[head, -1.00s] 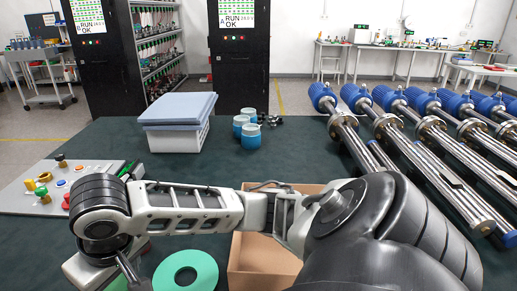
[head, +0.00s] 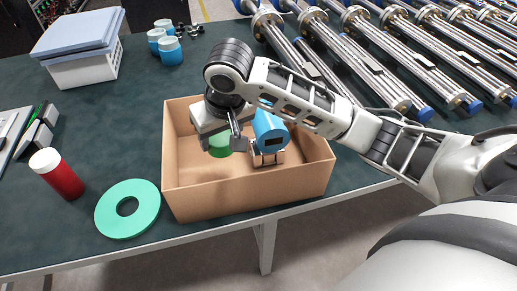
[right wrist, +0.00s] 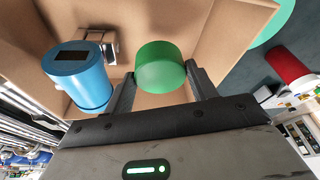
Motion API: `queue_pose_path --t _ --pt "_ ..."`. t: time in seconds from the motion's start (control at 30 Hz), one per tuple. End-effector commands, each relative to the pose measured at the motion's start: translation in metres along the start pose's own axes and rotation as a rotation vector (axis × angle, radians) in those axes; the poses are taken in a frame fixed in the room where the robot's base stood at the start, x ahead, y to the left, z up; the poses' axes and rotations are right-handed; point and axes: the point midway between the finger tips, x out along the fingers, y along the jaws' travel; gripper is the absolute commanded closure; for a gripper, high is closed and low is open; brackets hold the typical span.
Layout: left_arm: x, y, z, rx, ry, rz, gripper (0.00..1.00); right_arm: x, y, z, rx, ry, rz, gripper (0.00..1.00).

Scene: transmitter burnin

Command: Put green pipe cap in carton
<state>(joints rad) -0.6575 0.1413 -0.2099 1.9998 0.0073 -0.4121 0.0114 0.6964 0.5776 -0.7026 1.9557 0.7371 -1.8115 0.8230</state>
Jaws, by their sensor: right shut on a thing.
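The green pipe cap (head: 220,146) is held between the fingers of my right gripper (head: 232,142). In the right wrist view the cap (right wrist: 159,66) sits between the two dark fingertips (right wrist: 160,82), with the carton floor beyond it. The gripper is shut on the cap and is over the inside of the open cardboard carton (head: 248,196). I cannot tell whether the cap touches the carton floor. A blue transmitter (head: 270,132) with a metal bracket is in the carton, beside the gripper. My left gripper is not in view.
A green ring (head: 128,209) and a red cylinder with a white top (head: 58,174) lie left of the carton. A lidded white bin (head: 84,68) and blue cups (head: 169,50) stand farther back. Several metal tubes with blue ends (head: 375,75) fill the back right.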

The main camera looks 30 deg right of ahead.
Motion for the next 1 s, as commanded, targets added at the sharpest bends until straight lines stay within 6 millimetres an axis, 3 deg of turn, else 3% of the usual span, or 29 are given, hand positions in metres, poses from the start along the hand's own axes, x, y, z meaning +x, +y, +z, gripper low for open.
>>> queue_pose_path --t 0.1,0.33,0.6,1.0 --pt "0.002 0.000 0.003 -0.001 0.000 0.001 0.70 0.033 -0.010 -0.030 -0.012 -0.001 -0.006 0.64" --pt "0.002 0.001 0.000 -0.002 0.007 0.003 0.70 0.071 -0.018 -0.059 -0.050 -0.002 0.008 0.64" --pt "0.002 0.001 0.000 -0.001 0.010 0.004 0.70 0.117 -0.017 -0.049 -0.057 -0.005 0.014 0.64" --pt "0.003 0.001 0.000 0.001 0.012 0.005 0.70 0.164 -0.016 -0.034 -0.057 -0.004 0.014 0.64"
